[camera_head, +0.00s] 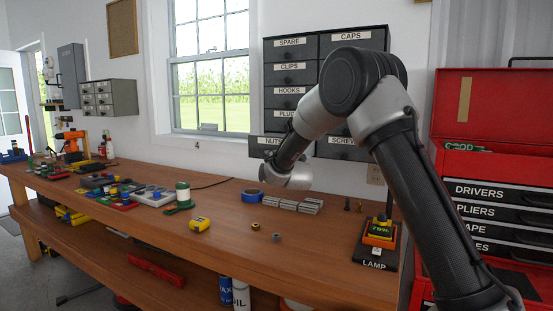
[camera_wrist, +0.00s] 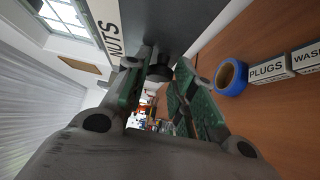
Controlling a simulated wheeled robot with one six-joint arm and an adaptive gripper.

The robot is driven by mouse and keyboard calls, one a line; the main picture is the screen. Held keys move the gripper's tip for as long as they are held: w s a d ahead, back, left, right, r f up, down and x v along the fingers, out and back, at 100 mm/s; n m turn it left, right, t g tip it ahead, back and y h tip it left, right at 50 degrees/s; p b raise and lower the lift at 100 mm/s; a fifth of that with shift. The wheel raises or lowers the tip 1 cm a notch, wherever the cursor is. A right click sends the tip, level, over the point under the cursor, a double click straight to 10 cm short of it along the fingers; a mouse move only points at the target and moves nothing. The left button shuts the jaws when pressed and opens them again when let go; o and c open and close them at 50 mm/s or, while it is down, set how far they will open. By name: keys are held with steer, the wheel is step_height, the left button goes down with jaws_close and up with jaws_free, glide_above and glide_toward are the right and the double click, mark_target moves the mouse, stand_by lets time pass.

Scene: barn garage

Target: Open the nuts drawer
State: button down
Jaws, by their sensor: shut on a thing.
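The nuts drawer (camera_head: 256,148) is at the bottom left of the dark wall cabinet (camera_head: 326,42). Its front stands out past the cabinet's left edge, so it looks partly pulled out. In the wrist view its dark front (camera_wrist: 180,22) shows the NUTS label beside a round black knob (camera_wrist: 159,73). My gripper (camera_wrist: 160,82) is shut on this knob, with one green-padded finger on each side. In the head view my gripper (camera_head: 290,174) is at the drawer, and my arm hides the fingertips and part of the cabinet.
Below are a blue tape roll (camera_head: 252,195), labelled small boxes (camera_head: 290,205) and a yellow tape measure (camera_head: 199,224) on the wooden bench (camera_head: 160,235). The bench front centre is mostly clear.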

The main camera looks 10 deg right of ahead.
steer(key=c, duration=1.2)
jaws_free()
steer(key=s, duration=0.4)
steer(key=s+d, duration=0.1)
steer(key=s, duration=0.6)
steer(key=shift+s+d, duration=0.4)
